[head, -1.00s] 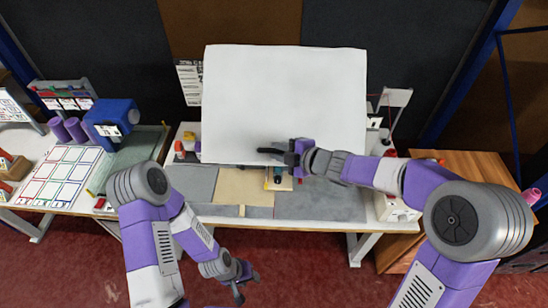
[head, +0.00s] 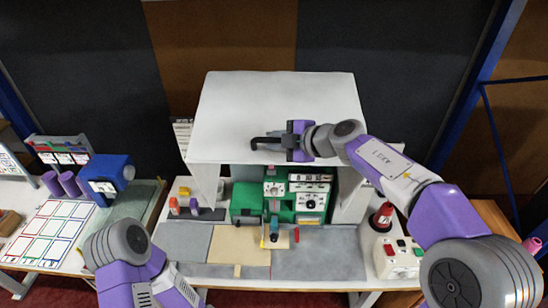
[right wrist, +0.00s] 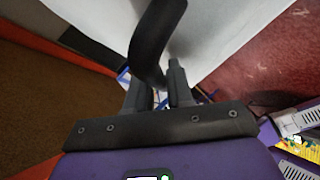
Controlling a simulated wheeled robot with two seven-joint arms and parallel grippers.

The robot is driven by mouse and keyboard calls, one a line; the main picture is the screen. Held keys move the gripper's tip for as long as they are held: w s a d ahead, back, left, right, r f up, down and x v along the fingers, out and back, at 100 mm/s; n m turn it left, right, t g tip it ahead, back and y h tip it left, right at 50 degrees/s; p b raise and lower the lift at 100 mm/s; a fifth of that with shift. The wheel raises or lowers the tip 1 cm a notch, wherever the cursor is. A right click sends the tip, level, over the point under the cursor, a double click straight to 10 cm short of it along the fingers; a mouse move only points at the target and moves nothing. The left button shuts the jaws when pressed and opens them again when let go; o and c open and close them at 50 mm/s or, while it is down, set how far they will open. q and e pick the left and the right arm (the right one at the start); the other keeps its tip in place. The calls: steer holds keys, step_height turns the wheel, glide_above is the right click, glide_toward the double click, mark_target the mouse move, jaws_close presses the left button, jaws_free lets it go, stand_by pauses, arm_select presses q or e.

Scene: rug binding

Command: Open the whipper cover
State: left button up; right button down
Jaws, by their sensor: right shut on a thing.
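The whipper cover (head: 225,110) is a large white hood, swung up and tilted over the back of the workbench. Its black handle (head: 264,143) sticks out at the cover's lower front edge. My right gripper (head: 284,142) is at that edge, shut on the handle. In the right wrist view the curved black handle (right wrist: 152,45) passes between the fingers of the right gripper (right wrist: 158,88). Below the raised cover, a green machine (head: 247,198) with pale control panels shows. My left gripper is outside the frame; only part of its arm shows.
Grey and tan mats (head: 325,255) cover the bench front. A white box with coloured buttons (head: 396,258) and a dark red-topped object (head: 383,215) stand at right. A blue machine (head: 105,178) stands on the left table. Small orange and grey items (head: 184,207) sit left of the green machine.

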steer(key=shift+m+g, duration=0.4)
steer(key=shift+w+d+r, duration=0.1)
steer(key=shift+w+r, duration=0.85)
steer(key=shift+r, duration=0.2)
steer(key=shift+w+d+r, duration=0.1)
steer(key=shift+w+r, duration=0.8)
steer(key=shift+r, duration=0.25)
steer(key=c, duration=1.1)
jaws_free()
steer(key=shift+w+f, duration=0.1)
steer(key=shift+w, duration=0.05)
steer(key=shift+s+d+r, duration=0.3)
steer(key=shift+s+r, duration=0.05)
steer(key=v, duration=0.6)
steer(key=shift+s+d+r, duration=0.15)
steer(key=shift+s, duration=0.05)
